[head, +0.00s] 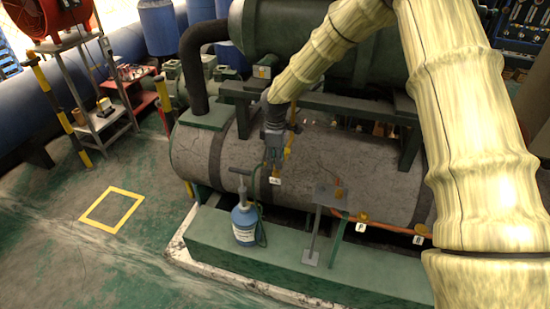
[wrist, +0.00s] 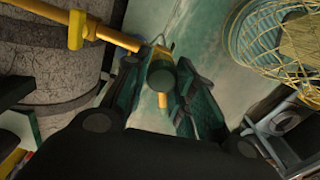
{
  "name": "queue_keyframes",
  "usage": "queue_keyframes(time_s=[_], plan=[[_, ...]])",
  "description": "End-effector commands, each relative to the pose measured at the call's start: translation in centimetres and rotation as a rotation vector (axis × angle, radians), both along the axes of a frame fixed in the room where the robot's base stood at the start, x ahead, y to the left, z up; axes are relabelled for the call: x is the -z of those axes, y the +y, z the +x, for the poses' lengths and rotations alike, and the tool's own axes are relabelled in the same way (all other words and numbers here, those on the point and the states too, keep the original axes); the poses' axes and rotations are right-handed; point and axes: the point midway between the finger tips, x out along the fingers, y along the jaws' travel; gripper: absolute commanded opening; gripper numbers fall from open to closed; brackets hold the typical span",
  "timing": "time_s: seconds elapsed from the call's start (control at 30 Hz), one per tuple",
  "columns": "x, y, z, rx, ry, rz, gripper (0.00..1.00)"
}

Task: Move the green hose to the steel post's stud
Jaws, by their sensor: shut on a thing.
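My gripper (head: 273,152) points down in front of the large grey tank, beside a yellow valve fitting (head: 288,146). In the wrist view its two fingers (wrist: 162,85) are closed around a dark green round hose end (wrist: 162,79), close to a yellow pipe and fitting (wrist: 76,28). The green hose (head: 262,232) loops beside a blue bottle (head: 245,224) and rises towards my gripper. Whether the hose end still touches the yellow fitting I cannot tell. The steel post (head: 312,242) stands to the right of the bottle, with a flat plate on top; its stud is too small to make out.
The grey tank (head: 350,165) lies behind, over a green base (head: 215,250). An orange hose (head: 395,230) with yellow caps and tags runs along its right. A yellow floor square (head: 111,209) lies at left on open floor. A red fan (head: 60,20) stands far left.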

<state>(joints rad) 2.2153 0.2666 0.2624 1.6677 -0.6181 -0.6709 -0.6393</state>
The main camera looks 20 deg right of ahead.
Motion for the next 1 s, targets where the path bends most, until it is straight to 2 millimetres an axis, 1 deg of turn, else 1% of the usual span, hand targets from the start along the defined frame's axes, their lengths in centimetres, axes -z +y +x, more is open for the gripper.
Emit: queue_keyframes(time_s=[0.03,0.27,0.5,0.7,1.0], plan=[[-0.27,-0.28,0.29,0.003,-0.007,-0.002,0.03],[-0.39,-0.3,0.28,-0.03,-0.007,-0.002,0.03],[-0.46,-0.27,0.24,-0.203,-0.006,-0.002,0.03],[-0.31,-0.24,0.21,-0.302,-0.005,-0.002,0.03],[-0.24,-0.21,0.22,-0.311,-0.006,-0.003,0.03]])
